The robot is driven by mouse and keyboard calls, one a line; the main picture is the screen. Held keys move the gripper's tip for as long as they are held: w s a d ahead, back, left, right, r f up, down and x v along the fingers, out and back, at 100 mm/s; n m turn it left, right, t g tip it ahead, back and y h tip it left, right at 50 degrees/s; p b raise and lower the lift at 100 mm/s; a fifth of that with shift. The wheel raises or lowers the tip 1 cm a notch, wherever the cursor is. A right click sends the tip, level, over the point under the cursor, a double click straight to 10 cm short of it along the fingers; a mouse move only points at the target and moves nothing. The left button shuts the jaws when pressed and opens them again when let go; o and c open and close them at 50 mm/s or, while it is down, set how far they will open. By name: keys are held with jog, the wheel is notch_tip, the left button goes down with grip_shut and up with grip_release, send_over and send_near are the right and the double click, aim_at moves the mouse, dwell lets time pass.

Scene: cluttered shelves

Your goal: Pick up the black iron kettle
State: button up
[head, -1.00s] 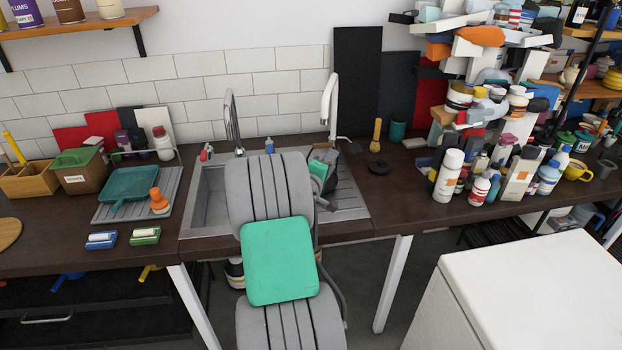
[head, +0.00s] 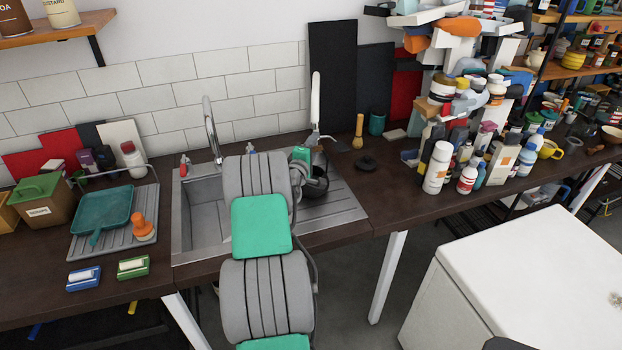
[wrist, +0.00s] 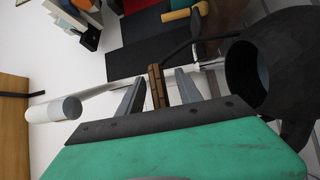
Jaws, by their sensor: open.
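The black iron kettle (head: 318,183) sits by the sink's right side, partly hidden behind my arm in the head view. In the wrist view its dark body (wrist: 292,65) fills the right side, with a dark round opening facing left. A thin black handle arm runs left from it to a brown, banded grip (wrist: 157,86). My gripper (wrist: 158,92) is open, and this grip shows between its two grey fingers. Neither finger visibly presses on it. In the head view my gripper's fingertips are hidden.
A white-tipped tap (head: 316,95) rises behind the kettle; its white end (wrist: 55,108) shows left of the fingers in the wrist view. A second tap (head: 211,128) stands left. Bottles (head: 437,168) and a cluttered stack (head: 450,80) stand right. Counter (head: 395,205) in front is clear.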

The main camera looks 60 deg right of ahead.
jog(key=shift+d, duration=0.25)
grip_shut()
dwell(1.1)
jog(key=shift+r, duration=0.15)
